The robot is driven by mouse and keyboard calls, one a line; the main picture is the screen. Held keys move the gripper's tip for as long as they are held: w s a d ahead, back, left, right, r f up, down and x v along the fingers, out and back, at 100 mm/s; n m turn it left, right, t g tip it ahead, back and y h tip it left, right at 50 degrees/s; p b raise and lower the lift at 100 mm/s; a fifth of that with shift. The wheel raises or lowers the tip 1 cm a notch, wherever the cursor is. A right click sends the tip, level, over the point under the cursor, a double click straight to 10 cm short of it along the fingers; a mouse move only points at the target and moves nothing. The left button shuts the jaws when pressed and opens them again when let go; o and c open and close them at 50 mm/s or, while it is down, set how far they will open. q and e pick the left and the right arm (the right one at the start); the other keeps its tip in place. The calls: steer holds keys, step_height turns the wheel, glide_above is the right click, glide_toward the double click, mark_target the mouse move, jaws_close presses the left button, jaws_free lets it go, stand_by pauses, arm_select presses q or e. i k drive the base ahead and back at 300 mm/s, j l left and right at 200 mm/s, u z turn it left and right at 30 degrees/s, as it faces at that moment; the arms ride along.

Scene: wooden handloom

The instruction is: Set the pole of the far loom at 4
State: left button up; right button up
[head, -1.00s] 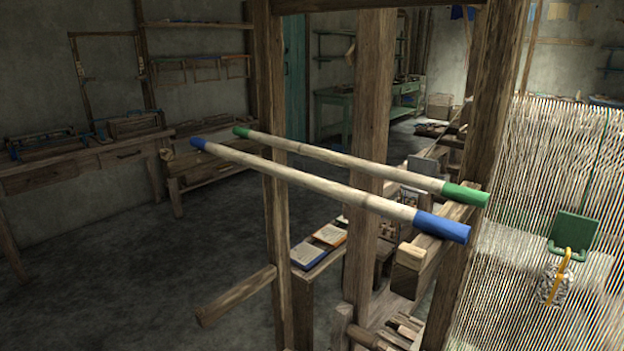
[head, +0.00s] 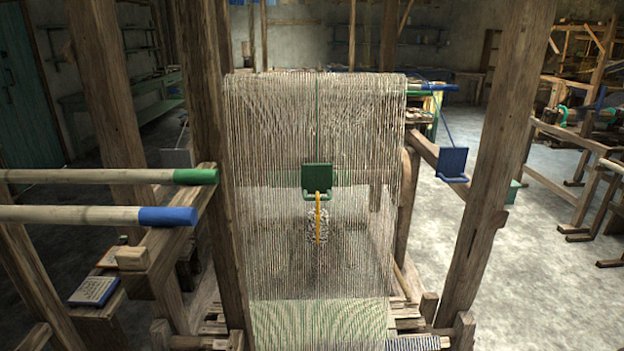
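Two pale wooden poles reach in from the left edge of the head view. The rear one has a green end (head: 195,176), and the front one has a blue end (head: 168,217). Their green and blue ends lie by a wooden ledge (head: 166,250) on the loom's left side. The left ends of both poles are out of view. The near loom's pale warp sheet (head: 318,120) hangs in the middle. I cannot make out any number mark. Neither gripper is in view.
A green plate (head: 317,176) with a yellow hook (head: 318,215) sits at the warp. A blue plate (head: 452,163) hangs to the right. Thick posts (head: 500,160) flank the loom. Other wooden frames (head: 580,140) stand at right. Grey floor (head: 540,270) is open at right.

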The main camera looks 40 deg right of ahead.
mark_target(407, 292)
steer(key=z, duration=1.15)
steer(key=k+l+z, duration=0.35)
steer(key=l+z, duration=0.15)
steer(key=i+l+z, duration=0.3)
steer(key=l, duration=0.2)
steer(key=i+l+z, duration=0.8)
steer(key=i+z, duration=0.25)
steer(key=i+l, duration=0.15)
steer(key=i, duration=1.05)
